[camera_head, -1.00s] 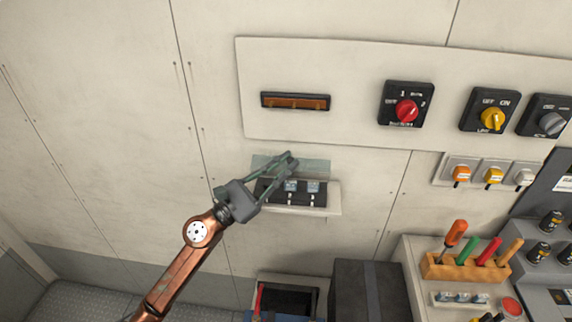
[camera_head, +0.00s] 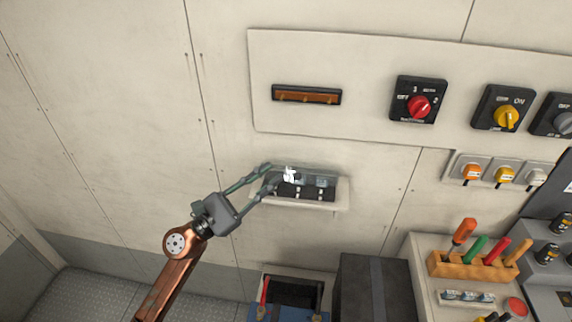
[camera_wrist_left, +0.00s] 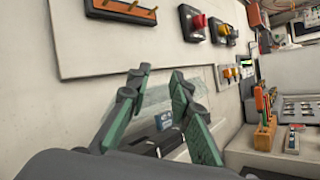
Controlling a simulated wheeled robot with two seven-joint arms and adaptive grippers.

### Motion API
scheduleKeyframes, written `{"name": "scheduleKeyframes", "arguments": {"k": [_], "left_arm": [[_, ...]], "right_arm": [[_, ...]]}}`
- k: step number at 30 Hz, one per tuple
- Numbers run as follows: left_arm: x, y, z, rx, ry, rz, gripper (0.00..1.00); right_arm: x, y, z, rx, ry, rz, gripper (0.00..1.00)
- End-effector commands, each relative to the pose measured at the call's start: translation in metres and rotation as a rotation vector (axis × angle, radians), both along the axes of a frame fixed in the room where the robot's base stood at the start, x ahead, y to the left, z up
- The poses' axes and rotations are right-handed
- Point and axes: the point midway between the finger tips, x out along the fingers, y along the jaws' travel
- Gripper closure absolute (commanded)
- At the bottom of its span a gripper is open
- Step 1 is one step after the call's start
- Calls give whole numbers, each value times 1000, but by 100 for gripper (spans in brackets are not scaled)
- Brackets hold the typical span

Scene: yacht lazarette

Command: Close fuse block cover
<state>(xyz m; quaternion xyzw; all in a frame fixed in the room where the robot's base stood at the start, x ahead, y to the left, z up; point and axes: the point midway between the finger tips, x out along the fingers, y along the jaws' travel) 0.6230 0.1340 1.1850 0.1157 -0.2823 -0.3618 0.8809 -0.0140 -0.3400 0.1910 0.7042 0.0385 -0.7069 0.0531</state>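The fuse block (camera_head: 302,192) is a dark block with pale fuses on a white wall-mounted base. Its clear cover (camera_head: 320,176) stands out along the top edge of the block, with a bright glint on its left part. The cover's exact angle is hard to read. My left gripper (camera_head: 273,177) is at the left end of the block and cover, fingers apart. In the left wrist view, the two green fingers are spread, with the clear cover (camera_wrist_left: 160,97) behind and between them. Whether a finger touches the cover, I cannot tell. My right gripper is not in view.
Above is a panel with an orange-brown strip (camera_head: 307,95), a red knob switch (camera_head: 419,106) and a yellow one (camera_head: 505,117). A wooden tool rack (camera_head: 470,266) is at lower right. The left wall is bare.

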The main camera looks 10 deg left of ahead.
Motion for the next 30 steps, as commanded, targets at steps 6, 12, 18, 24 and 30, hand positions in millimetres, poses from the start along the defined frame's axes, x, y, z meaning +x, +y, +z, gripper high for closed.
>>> {"name": "scheduleKeyframes", "arguments": {"k": [6, 12, 18, 24, 30], "left_arm": [[-18, 21, -14, -1, 1, -3, 80], [-24, 26, -17, 1, -1, -4, 80], [-24, 27, -17, 1, -1, -4, 80], [-24, 27, -17, -1, 0, -4, 80], [-19, 57, -26, -227, 152, 18, 80]], "right_arm": [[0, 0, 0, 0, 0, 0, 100], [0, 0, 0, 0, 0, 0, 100], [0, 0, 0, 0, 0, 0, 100], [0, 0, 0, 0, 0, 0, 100], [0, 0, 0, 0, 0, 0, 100]]}}
